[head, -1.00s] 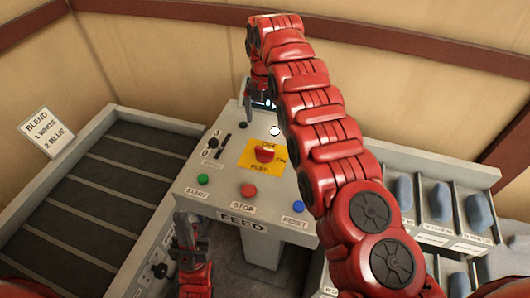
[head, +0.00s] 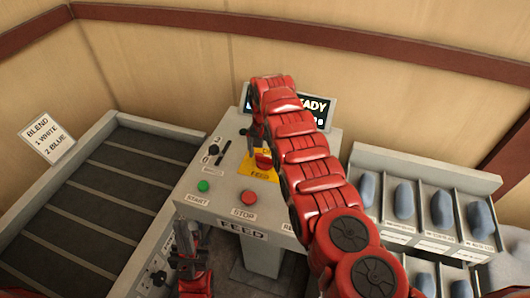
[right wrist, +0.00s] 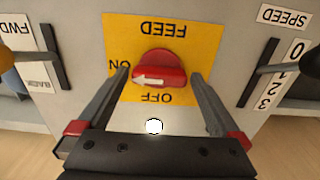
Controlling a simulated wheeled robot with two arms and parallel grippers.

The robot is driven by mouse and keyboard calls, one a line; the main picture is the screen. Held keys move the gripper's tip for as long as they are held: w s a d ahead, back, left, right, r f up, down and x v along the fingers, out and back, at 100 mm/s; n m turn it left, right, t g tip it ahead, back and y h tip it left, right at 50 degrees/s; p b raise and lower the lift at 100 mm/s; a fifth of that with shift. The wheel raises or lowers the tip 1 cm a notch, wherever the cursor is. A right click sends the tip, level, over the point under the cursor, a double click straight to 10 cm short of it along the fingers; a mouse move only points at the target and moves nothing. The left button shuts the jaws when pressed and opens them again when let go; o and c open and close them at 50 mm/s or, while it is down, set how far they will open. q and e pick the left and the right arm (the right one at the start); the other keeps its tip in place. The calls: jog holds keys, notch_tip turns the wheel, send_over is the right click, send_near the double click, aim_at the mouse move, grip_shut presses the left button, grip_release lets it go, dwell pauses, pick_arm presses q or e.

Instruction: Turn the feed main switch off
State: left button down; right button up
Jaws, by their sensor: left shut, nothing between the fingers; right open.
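The feed main switch (right wrist: 160,70) is a red rotary knob on a yellow plate (right wrist: 120,30) marked FEED, ON and OFF. Its white arrow points at ON in the right wrist view, where the lettering is upside down. The knob also shows in the head view (head: 263,159), partly hidden by my right arm. My right gripper (right wrist: 160,74) is open, with one finger on each side of the knob; I cannot tell whether they touch it. My left gripper (head: 187,248) is shut and empty, low in front of the panel's left side.
The panel also has a green START button (head: 203,186), a red STOP button (head: 249,198) and a SPEED selector (right wrist: 262,70). A lit screen (head: 315,106) stands behind, partly hidden. A dark conveyor (head: 100,200) lies left, and bins of blue pillows (head: 404,200) right.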

jog(key=c, duration=1.1)
jog(key=shift+w+f+n+b, duration=0.1)
jog(key=shift+f+n+b, duration=0.05)
jog(key=shift+n+b, duration=0.6)
jog(key=shift+c, duration=0.2)
jog(key=n+b, duration=0.6)
jog(key=b, duration=0.1)
jog(key=shift+d+f+b, duration=0.1)
jog(key=shift+b, duration=0.2)
jog(key=shift+n, duration=0.35)
jog(key=shift+r+n+b, duration=0.2)
jog(key=shift+n+b, duration=0.3)
jog(key=shift+n, duration=0.5)
jog(key=shift+r+n, duration=0.1)
jog(key=shift+n, duration=0.7)
jog(key=n, duration=0.6)
jog(key=shift+p, duration=0.35)
